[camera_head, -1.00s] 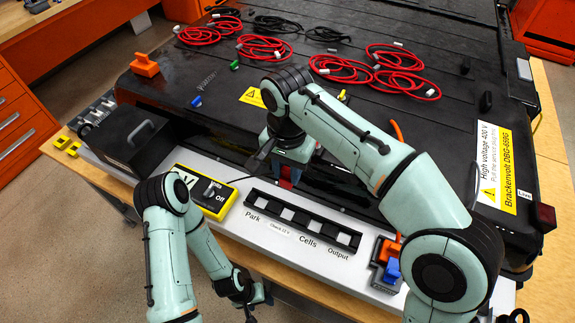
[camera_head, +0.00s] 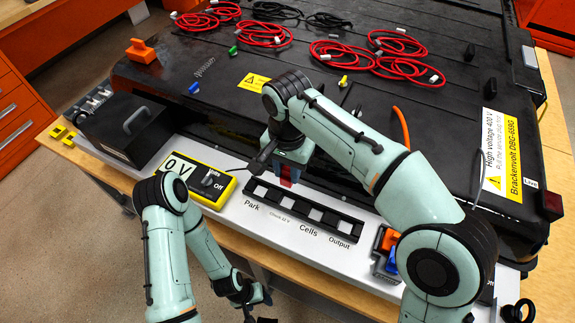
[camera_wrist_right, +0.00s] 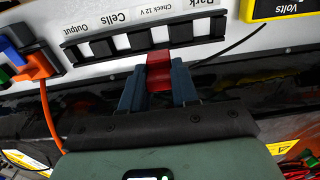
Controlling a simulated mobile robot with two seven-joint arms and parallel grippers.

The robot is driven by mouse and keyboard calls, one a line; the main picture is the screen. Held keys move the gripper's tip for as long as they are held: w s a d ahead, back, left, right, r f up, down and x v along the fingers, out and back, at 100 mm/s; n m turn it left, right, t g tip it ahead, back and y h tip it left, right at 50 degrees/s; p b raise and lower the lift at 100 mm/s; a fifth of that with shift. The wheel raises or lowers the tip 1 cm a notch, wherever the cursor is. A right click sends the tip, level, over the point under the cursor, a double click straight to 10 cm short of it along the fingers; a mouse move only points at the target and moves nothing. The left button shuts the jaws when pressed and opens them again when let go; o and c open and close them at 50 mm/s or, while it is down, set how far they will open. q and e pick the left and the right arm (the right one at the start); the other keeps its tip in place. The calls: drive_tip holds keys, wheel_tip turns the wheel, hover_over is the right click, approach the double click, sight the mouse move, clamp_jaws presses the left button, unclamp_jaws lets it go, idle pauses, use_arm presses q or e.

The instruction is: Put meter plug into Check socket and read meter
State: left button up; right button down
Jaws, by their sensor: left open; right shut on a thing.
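The yellow meter (camera_head: 207,193) lies on the white ledge; its display (camera_head: 178,168) reads 0 V, and its dial sits beside the words Volts and Off. The black socket strip (camera_head: 304,209) is right of it, labelled Park, Check 12 V, Cells and Output. My right gripper (camera_head: 289,172) is shut on the red meter plug (camera_wrist_right: 159,72), just behind the strip near the Park and Check 12 V end. In the wrist view the plug's end meets or overlaps the strip's edge; whether it touches is unclear. My left gripper (camera_head: 250,298) is open, low in front of the bench.
A black case (camera_head: 122,128) stands left of the meter. A holder with orange and blue parts (camera_head: 386,250) is right of the strip. An orange cable (camera_head: 402,128) rises behind it. Red cable coils (camera_head: 335,53) lie on the black pack.

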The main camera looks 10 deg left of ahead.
sight(287, 169)
drive_tip(key=shift+f+b, duration=1.75)
drive_tip(key=shift+f, duration=2.2)
use_arm(q)
drive_tip(key=s+f, duration=0.1)
drive_tip(key=f, duration=0.2)
drive_tip(key=s+f, duration=0.1)
drive_tip(key=shift+s+f, duration=0.3)
drive_tip(key=shift+s, duration=0.05)
drive_tip(key=shift+w+r+p, duration=0.15)
drive_tip(key=shift+r+p, duration=0.15)
drive_tip(key=shift+r, duration=0.1)
drive_tip(key=shift+s+f+b, duration=0.25)
drive_tip(key=shift+f+b, duration=0.3)
drive_tip(key=shift+f, duration=0.05)
use_arm(e)
drive_tip(key=shift+f, duration=1.25)
drive_tip(key=c, duration=0.8)
unclamp_jaws()
drive_tip(key=shift+r, duration=0.1)
wheel_tip(287, 169, up, 13)
drive_tip(key=p, duration=0.3)
drive_tip(key=shift+r, duration=0.15)
use_arm(q)
drive_tip(key=w+r, duration=0.1)
drive_tip(key=r, duration=0.1)
drive_tip(key=w+r, duration=0.1)
drive_tip(key=r, duration=0.1)
drive_tip(key=shift+w, duration=0.1)
